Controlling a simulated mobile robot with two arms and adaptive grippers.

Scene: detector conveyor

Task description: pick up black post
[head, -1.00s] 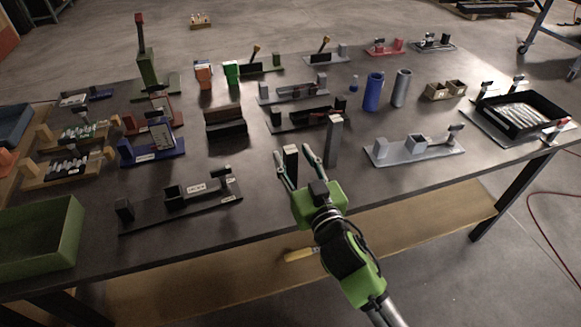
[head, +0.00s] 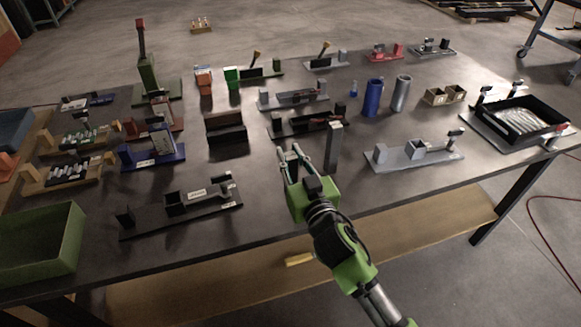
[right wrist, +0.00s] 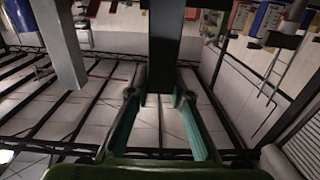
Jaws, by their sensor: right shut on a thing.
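The black post (head: 292,167) stands upright near the front middle of the table, between the two fingers of my right gripper (head: 291,158). In the right wrist view, the dark post (right wrist: 164,45) comes down from the top edge between the green fingertips (right wrist: 159,92). My right gripper is shut on it, its arm reaching in from the front right. The fingers hide part of the post in the head view, so I cannot tell whether its foot touches the table. My left gripper is not in view.
A taller grey post (head: 333,147) stands close to the right of my right gripper; it also shows in the right wrist view (right wrist: 60,45). A black fixture (head: 185,207) lies to the left and a grey fixture (head: 415,155) to the right. A green bin (head: 40,245) sits at the front left.

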